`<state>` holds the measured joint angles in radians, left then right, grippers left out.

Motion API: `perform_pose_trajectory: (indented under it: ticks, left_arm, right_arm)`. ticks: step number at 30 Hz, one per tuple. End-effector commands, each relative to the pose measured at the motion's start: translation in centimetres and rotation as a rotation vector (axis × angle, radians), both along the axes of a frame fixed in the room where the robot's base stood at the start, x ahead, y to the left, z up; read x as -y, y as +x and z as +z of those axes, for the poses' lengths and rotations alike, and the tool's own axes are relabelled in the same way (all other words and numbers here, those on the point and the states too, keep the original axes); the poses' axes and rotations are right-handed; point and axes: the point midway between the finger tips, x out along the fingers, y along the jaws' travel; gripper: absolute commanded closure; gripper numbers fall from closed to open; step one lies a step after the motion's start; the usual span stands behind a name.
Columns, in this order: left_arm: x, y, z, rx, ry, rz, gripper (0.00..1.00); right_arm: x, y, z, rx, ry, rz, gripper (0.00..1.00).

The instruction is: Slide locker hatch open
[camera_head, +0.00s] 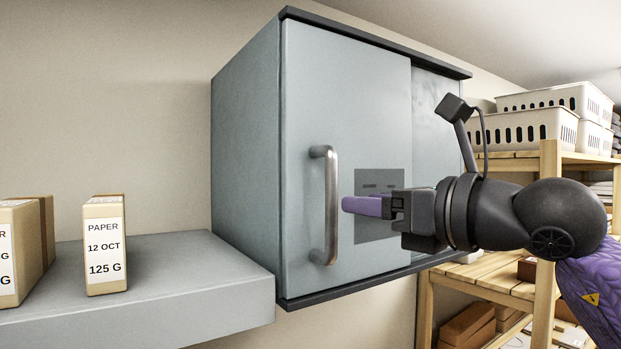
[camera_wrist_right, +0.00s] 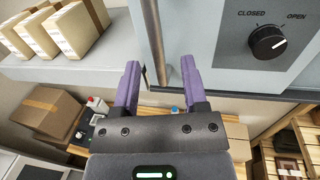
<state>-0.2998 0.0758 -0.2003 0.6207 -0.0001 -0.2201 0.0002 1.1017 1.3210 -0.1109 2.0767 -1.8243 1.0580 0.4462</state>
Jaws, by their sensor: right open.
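The grey-blue locker (camera_head: 245,150) hangs on the wall, with its flat front hatch (camera_head: 345,90) covering the left and middle of the front. A vertical metal bar handle (camera_head: 331,205) stands on the hatch; it also shows in the right wrist view (camera_wrist_right: 156,45), lined up between my fingers. My right gripper (camera_head: 347,205) has purple fingers, open and empty, just right of the handle in the head view; in the wrist view the fingers (camera_wrist_right: 160,68) are spread. A black knob (camera_wrist_right: 267,43) marked CLOSED and OPEN sits on the hatch. My left gripper is not seen.
A grey shelf (camera_head: 200,305) with paper boxes (camera_head: 105,245) juts out left of the locker. Wooden racks (camera_head: 548,200) with white baskets (camera_head: 525,127) stand at the right. A cardboard box (camera_wrist_right: 45,110) lies below in the wrist view.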

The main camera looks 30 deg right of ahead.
Motion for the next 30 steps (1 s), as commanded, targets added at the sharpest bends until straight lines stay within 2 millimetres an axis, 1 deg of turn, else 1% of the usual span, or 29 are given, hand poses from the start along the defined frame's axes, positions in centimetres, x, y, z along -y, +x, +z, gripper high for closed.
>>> perform_pose_trajectory:
  ticks: [1, 3, 7, 11, 17, 18, 20, 21, 23, 24, 25, 26, 30]
  left_arm:
    - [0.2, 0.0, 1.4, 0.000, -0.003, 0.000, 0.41]
    - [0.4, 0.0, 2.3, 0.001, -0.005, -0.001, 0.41]
    - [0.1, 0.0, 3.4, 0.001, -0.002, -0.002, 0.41]
    - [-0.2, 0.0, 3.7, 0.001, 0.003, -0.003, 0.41]
    - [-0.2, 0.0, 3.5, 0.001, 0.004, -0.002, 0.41]
    - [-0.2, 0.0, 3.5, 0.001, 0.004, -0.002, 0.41]
    - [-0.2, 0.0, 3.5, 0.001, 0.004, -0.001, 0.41]
    - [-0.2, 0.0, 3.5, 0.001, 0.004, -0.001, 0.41]
    - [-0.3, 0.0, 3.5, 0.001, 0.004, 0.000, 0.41]
    - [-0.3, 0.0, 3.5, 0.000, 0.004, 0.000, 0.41]
    - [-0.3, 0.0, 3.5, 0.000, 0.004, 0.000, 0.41]
    - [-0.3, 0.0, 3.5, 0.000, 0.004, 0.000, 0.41]
    - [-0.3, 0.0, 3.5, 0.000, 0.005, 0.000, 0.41]
  right_arm:
    - [-0.5, 1.1, 0.7, -0.003, 0.001, 0.006, 0.44]
    - [-0.9, 2.7, 0.7, -0.004, 0.002, 0.006, 0.44]
    - [-1.4, 4.8, 0.4, -0.003, 0.002, 0.005, 0.44]
    - [-1.7, 5.7, 0.1, -0.001, 0.002, 0.004, 0.44]
    - [-1.7, 5.8, -0.1, -0.001, 0.001, 0.004, 0.44]
    - [-1.7, 5.8, -0.1, -0.001, 0.001, 0.004, 0.48]
    - [-1.7, 5.8, -0.1, -0.001, 0.002, 0.004, 0.61]
    - [-1.7, 5.8, -0.1, -0.001, 0.002, 0.004, 0.70]
    - [-1.7, 5.8, 0.0, -0.001, 0.002, 0.004, 0.82]
    - [-1.7, 5.8, 0.0, -0.001, 0.002, 0.004, 0.91]
    - [-1.7, 5.8, 0.0, -0.001, 0.002, 0.004, 0.97]
    - [-1.7, 5.8, 0.0, -0.001, 0.002, 0.004, 1.00]
    - [-1.7, 5.8, 0.0, -0.001, 0.002, 0.004, 1.00]
